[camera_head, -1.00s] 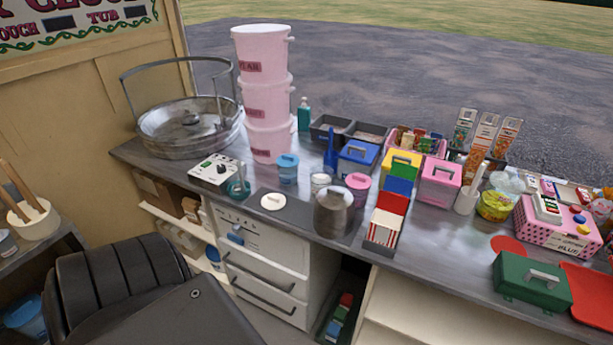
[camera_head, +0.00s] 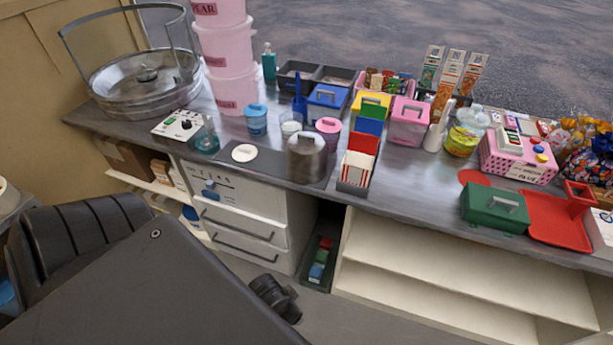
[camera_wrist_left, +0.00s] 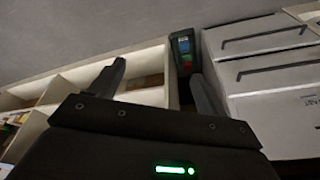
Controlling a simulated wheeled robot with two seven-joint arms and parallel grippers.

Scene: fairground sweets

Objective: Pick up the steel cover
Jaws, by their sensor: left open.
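The steel cover (camera_head: 307,160) is a grey metal cylinder with a small handle on top. It stands upright on the counter near the front edge, between a cream disc and a red-and-white striped box. My left gripper (camera_wrist_left: 157,70) is open and empty in the left wrist view, with its two dark fingers spread towards the shelves and drawers below the counter. A dark part at the bottom of the head view (camera_head: 275,298) appears to be this gripper, well below the cover and apart from it. The cover is not seen in the wrist view. My right gripper is not in view.
A pink-lidded tub (camera_head: 328,130) and a white jar (camera_head: 291,124) stand close behind the cover. The striped box (camera_head: 356,172) is close on its right. The cream disc (camera_head: 244,153) lies on its left. Drawers (camera_head: 240,218) and open shelves (camera_head: 430,275) fill the counter front.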

